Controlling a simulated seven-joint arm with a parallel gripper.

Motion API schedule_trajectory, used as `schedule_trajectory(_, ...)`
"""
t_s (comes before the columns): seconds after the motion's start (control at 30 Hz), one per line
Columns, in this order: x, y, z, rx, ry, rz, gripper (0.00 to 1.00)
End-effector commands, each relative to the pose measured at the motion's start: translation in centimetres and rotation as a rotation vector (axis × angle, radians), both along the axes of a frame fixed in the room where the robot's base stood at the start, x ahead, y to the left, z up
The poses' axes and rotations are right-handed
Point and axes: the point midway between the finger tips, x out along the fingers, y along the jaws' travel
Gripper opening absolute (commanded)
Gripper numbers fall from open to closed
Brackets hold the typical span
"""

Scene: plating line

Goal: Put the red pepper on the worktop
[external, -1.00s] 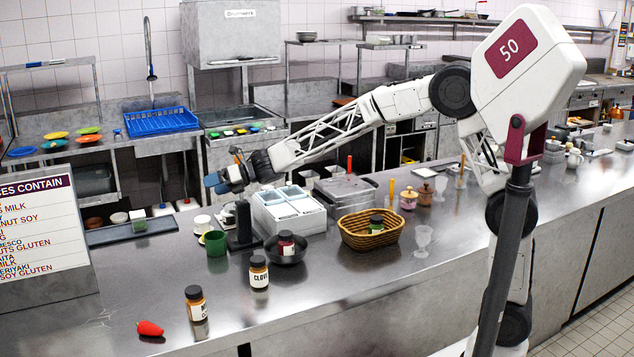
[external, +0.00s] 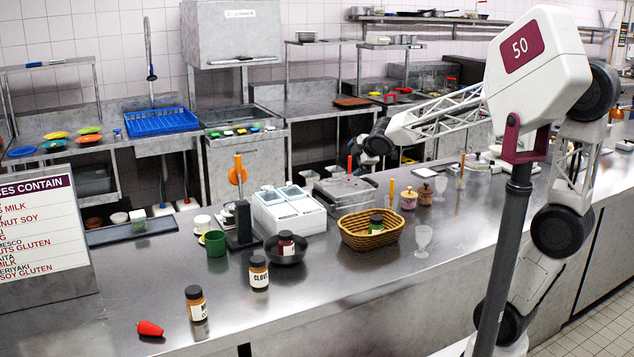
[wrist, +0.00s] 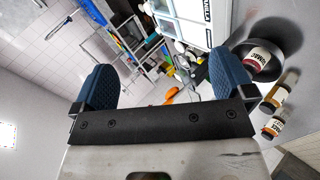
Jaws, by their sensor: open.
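The red pepper (external: 150,328) lies on its side on the steel worktop (external: 325,285), near its front edge at the lower left of the external view. I cannot make it out in the wrist view. My gripper (wrist: 158,87) is open, with its two blue ridged fingers apart and nothing between them. In the external view my arm's end is in the air over the middle of the worktop's far side, far to the right of the pepper. The fingers are hard to make out there.
Two spice jars (external: 196,303) (external: 258,272) stand right of the pepper. Behind are a dark bowl (external: 286,254) with a jar, a green cup (external: 215,243), a white container unit (external: 288,208) and a wicker basket (external: 371,231). The worktop's front is mostly clear.

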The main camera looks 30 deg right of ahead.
Motion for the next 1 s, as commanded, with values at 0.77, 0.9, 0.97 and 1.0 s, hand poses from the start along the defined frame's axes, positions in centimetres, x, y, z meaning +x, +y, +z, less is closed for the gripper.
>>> schedule_trajectory(0.77, -27.4, -15.9, -8.5, 0.624, 0.516, -1.138, 1.00)
schedule_trajectory(0.9, -29.8, -16.0, -9.4, 0.673, 0.563, -1.231, 1.00)
schedule_trajectory(0.97, -30.4, -16.0, -9.6, 0.685, 0.574, -1.253, 1.00)
schedule_trajectory(1.0, -30.6, -16.0, -9.7, 0.689, 0.579, -1.261, 1.00)
